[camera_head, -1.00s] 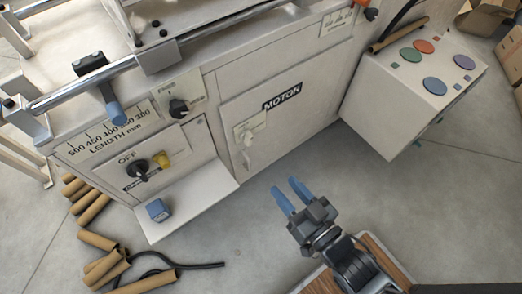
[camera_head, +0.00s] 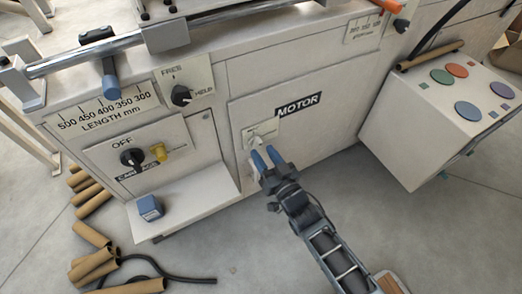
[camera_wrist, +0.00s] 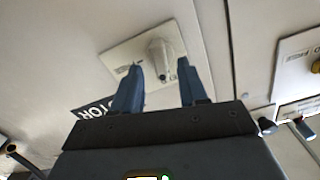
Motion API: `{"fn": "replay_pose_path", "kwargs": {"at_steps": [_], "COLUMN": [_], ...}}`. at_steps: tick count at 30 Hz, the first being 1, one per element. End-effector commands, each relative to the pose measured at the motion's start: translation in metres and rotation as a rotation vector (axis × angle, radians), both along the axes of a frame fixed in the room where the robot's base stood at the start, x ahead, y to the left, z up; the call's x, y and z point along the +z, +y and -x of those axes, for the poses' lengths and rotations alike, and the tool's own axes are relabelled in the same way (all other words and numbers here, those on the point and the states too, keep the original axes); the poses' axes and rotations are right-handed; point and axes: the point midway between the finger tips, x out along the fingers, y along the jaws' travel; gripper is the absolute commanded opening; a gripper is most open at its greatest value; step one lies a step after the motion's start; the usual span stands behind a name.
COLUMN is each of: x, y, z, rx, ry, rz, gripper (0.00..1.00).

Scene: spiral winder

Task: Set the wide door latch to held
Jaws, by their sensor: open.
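The wide door (camera_head: 325,128), marked MOTOR, is a flat pale panel on the machine front and looks closed. Its latch (camera_head: 257,139) is a small whitish handle on a light plate near the door's upper left corner. My gripper (camera_head: 264,154) has blue fingers, open and empty, just in front of and below the latch in the head view, covering part of it. In the wrist view the latch (camera_wrist: 161,52) stands ahead of and roughly between the two open fingertips (camera_wrist: 159,68). Contact cannot be told. The plate's lettering is too small to read.
Left of the door are a black FREE/HELD knob (camera_head: 181,95) and a narrower panel with an OFF switch (camera_head: 132,157). A shelf (camera_head: 190,205) juts out below, holding a blue block (camera_head: 149,207). A button console (camera_head: 445,105) stands right. Cardboard tubes (camera_head: 92,262) lie on the floor.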

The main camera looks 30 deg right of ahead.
Motion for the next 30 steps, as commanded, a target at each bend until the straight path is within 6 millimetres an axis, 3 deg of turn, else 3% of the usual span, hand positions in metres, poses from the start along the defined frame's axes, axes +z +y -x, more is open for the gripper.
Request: {"fn": "replay_pose_path", "kwargs": {"at_steps": [6,16,30], "x": [-0.001,0.0,0.0], "y": [-0.001,0.0,0.0], "z": [-0.022,-0.026,-0.026], "rx": [-0.001,0.0,0.0], "ry": [-0.001,0.0,0.0], "rz": [0.0,0.001,0.001], "gripper": [0.43,0.43,0.0]}}
